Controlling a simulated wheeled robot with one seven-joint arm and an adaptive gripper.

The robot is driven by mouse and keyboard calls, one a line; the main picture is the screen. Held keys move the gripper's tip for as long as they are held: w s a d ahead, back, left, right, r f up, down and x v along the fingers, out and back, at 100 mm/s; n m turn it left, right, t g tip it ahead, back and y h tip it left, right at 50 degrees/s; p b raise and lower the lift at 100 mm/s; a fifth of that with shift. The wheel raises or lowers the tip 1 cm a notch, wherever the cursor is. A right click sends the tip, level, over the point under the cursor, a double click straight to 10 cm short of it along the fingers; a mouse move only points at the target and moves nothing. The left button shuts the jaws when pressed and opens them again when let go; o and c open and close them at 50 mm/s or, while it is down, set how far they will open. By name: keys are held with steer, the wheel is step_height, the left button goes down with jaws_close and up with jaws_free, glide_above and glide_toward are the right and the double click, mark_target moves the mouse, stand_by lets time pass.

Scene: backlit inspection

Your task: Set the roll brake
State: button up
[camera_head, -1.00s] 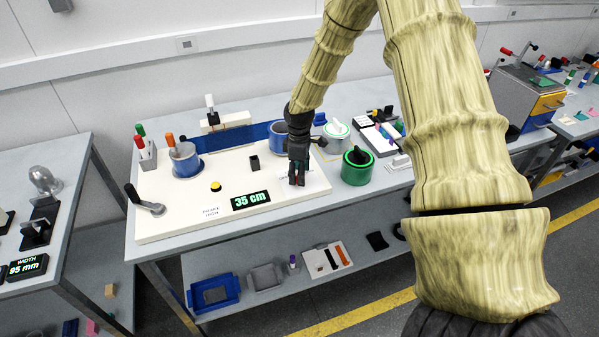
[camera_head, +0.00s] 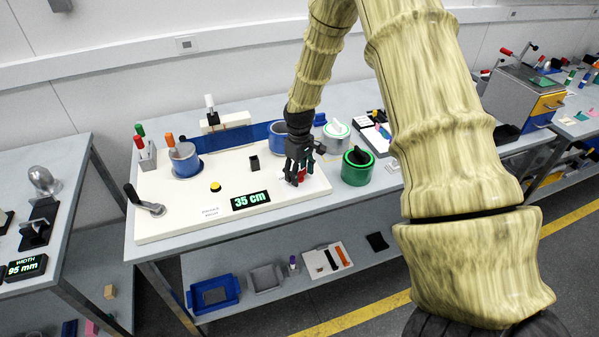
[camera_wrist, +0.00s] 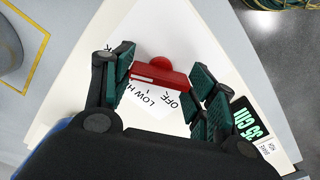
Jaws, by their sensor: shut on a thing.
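A red bar-shaped knob (camera_wrist: 160,72) with a round hub sits on a white dial label (camera_wrist: 150,100) with printed words including OFF and LOW. The knob also shows in the head view (camera_head: 302,174), at the right end of the white board. My gripper (camera_wrist: 163,78) is low over the board, with its green-padded fingers at the two ends of the red bar, shut on it. In the head view my gripper (camera_head: 297,178) partly covers the knob and its label. The far part of the label words is hidden by the fingers.
The white board (camera_head: 180,222) carries a 35 cm display (camera_head: 250,200), a yellow button (camera_head: 215,187), a crank (camera_head: 146,203) and a blue roll (camera_head: 185,160) with a blue strip. A green canister (camera_head: 357,167) stands close right of the board.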

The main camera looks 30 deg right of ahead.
steer(key=shift+w+r, duration=0.15)
steer(key=o, duration=0.9)
steer(key=shift+o, duration=0.6)
step_height(320, 180, up, 12)
